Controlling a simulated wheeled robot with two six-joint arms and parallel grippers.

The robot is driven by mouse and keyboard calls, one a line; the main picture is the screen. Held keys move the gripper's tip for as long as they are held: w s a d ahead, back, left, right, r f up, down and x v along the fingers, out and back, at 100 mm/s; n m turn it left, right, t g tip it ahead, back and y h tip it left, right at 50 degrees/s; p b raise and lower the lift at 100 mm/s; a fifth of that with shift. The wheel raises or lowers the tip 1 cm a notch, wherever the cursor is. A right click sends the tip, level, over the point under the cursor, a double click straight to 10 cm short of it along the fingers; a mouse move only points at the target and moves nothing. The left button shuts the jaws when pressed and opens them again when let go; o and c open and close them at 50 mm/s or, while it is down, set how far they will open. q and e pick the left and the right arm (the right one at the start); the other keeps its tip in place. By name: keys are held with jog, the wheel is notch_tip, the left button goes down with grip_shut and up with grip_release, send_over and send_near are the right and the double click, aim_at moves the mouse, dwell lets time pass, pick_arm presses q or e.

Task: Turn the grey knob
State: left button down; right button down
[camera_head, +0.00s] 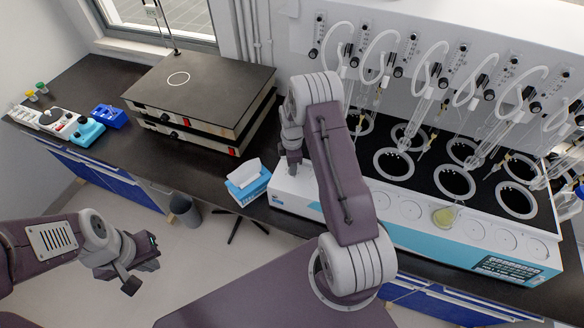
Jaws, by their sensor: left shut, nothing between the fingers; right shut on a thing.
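The multi distiller (330,209) is a long white and teal unit with a black top on the bench at right. A row of pale round discs (411,210) runs along its white front strip. My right gripper (292,170) points down at the strip's left end, fingers shut on a small part there. That part is hidden by the gripper; by its place I take it for the grey knob. My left gripper (132,285) is shut and empty, low at left, over the floor and well away from the distiller.
Glass tubes and flowmeters (411,50) with black knobs stand behind the distiller. A blue tissue box (247,184) sits left of my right gripper. Stacked black-topped hotplates (205,85) and small instruments (62,122) fill the bench at left. A grey bin (185,210) stands below.

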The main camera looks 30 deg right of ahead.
jog(key=m+b, duration=0.2)
jog(key=m, duration=0.8)
jog(key=shift+b, duration=0.3)
jog(key=m, duration=0.3)
jog(key=shift+m+b, duration=0.3)
jog(key=shift+m, duration=0.1)
jog(key=m, duration=0.3)
jog(key=shift+m, duration=0.3)
jog(key=m+b, duration=0.1)
jog(key=m, duration=0.2)
jog(key=shift+m, duration=0.3)
jog(key=m, duration=0.3)
jog(key=shift+a, duration=0.1)
jog(key=shift+m, duration=1.9)
